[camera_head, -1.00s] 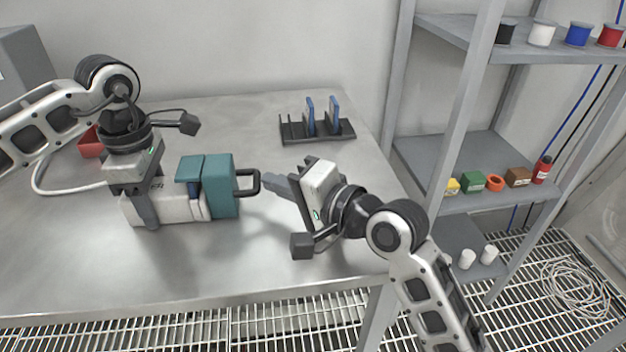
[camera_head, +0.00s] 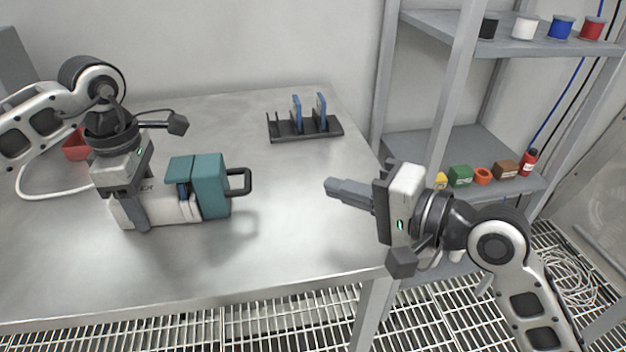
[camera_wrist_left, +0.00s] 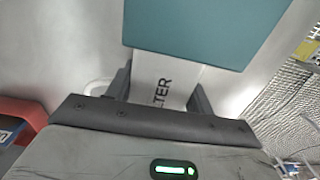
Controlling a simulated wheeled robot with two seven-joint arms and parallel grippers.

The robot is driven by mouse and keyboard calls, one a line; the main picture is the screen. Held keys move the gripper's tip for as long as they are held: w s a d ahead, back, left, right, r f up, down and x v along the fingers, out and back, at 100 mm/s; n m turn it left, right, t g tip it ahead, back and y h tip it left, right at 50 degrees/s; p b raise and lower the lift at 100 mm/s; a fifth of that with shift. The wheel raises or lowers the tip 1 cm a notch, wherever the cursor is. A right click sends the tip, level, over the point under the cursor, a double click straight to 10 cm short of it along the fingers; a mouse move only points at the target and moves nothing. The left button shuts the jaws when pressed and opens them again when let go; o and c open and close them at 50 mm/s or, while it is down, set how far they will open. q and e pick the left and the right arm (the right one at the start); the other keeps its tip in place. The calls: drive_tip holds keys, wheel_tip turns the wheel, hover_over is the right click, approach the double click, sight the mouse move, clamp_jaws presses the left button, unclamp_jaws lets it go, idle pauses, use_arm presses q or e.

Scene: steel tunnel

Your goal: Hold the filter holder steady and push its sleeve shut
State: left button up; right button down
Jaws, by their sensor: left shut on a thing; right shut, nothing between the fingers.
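The filter holder's white body (camera_head: 165,209) lies on the steel table at the left. Its teal sleeve (camera_head: 212,188), with a black loop handle (camera_head: 240,182), is on the right end. A dark blue strip shows in a gap between the sleeve's teal parts. My left gripper (camera_head: 137,208) is shut on the white body from above. In the left wrist view its fingers straddle the body (camera_wrist_left: 158,82), with "LTER" readable and the teal sleeve (camera_wrist_left: 205,30) beyond. My right gripper (camera_head: 332,188) is shut and empty, pointing left toward the handle, with a wide gap between them.
A black rack (camera_head: 305,128) with two blue plates stands at the back of the table. A red bin (camera_head: 76,145) and a white cable lie at the far left, behind my left arm. A shelf unit (camera_head: 455,150) with spools and small boxes stands right. Table between handle and right gripper is clear.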

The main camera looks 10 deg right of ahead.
drive_tip(key=shift+s+d+r, duration=0.15)
drive_tip(key=shift+s+d, duration=0.2)
drive_tip(key=shift+s, duration=0.05)
use_arm(q)
drive_tip(key=o, duration=1.2)
drive_tip(key=shift+c, duration=0.2)
